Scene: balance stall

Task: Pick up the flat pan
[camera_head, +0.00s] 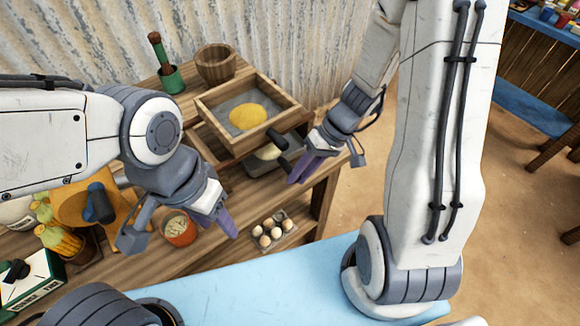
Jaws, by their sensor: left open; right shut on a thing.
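A pale, shallow round piece with a grey edge, seemingly the flat pan (267,154), shows partly below the wooden tray. The tray and a dark cylindrical handle hide much of it. My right gripper (304,170) is shut just right of it, seemingly on its edge; the contact itself is hard to see. My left gripper (229,222) is open and empty, above the front of the table, between the red cup (180,230) and the egg tray.
A square wooden tray (220,127) holds a yellow mound. A wooden bowl (215,66) and a green mortar (171,79) stand behind it. An egg tray (287,240) sits at the table's front. Corn and a green box (35,288) crowd the left.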

